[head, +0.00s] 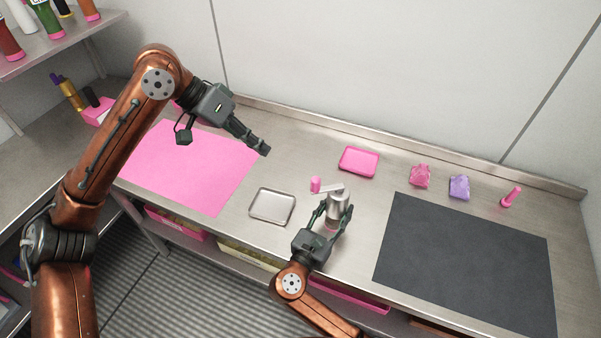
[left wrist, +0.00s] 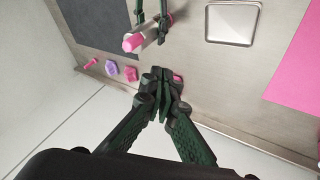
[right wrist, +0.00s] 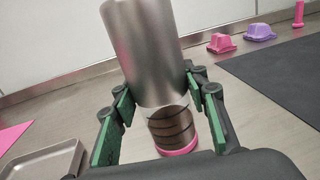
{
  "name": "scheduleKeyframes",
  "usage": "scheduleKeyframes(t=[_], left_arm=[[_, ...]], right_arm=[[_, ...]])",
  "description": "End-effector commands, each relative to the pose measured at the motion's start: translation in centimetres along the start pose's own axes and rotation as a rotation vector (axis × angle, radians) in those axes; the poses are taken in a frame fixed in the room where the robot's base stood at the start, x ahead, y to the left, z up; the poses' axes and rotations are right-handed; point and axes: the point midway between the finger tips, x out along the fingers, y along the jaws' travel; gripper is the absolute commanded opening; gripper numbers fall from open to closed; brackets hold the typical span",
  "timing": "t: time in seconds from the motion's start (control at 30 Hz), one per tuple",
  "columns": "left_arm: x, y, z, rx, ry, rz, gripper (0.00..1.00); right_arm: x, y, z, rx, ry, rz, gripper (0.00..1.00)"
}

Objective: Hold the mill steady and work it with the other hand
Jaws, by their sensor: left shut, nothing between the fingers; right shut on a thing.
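The mill (head: 342,198) is a silver cylinder with a crank arm that ends in a pink knob (head: 315,185), pointing left. In the right wrist view the mill (right wrist: 150,62) looks tilted and has a clear lower part with dark contents and a pink bottom ring. My right gripper (head: 334,211) is shut around the mill's body, one finger on each side. My left gripper (head: 264,150) is shut and empty, up and left of the knob and apart from it. In the left wrist view its fingertips meet, and the pink knob (left wrist: 133,43) shows beyond them.
A steel tray (head: 272,207) lies left of the mill, and a pink tray (head: 359,162) behind it. A pink mat (head: 185,165) is at left, a dark mat (head: 465,260) at right. Pink (head: 420,176) and purple (head: 459,187) items and a pink stick-like object (head: 511,197) stand at the back right.

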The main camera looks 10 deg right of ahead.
Motion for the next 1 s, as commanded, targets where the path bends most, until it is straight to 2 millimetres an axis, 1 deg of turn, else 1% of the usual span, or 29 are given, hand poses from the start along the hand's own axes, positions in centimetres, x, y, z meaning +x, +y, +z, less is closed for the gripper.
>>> scheduleKeyframes(t=[0.27,0.37,0.43,0.57,0.9,0.93,1.0], left_arm=[[0.1,0.0,0.0,0.0,0.0,0.0,0.0],[0.4,0.0,0.0,0.0,-0.001,0.001,0.0],[1.1,0.0,0.1,0.0,-0.001,0.001,0.0],[3.1,0.0,0.1,0.001,-0.002,0.001,0.0],[10.0,0.0,0.0,0.0,-0.001,0.001,0.0],[10.5,0.1,0.0,0.001,0.0,0.001,0.0],[10.8,1.4,0.0,0.004,0.001,0.0,0.0]], right_arm=[[0.0,0.0,0.0,-0.001,0.0,0.0,0.04],[0.0,0.0,0.0,-0.001,0.001,0.0,0.04],[0.0,0.0,0.0,-0.001,0.0,0.0,0.04],[0.0,0.0,0.0,-0.001,0.0,0.0,0.04],[0.0,0.0,0.0,-0.001,0.0,0.0,0.04],[0.0,0.0,0.0,-0.001,0.001,0.0,0.04],[0.0,0.0,0.0,-0.001,0.001,0.0,0.04]])
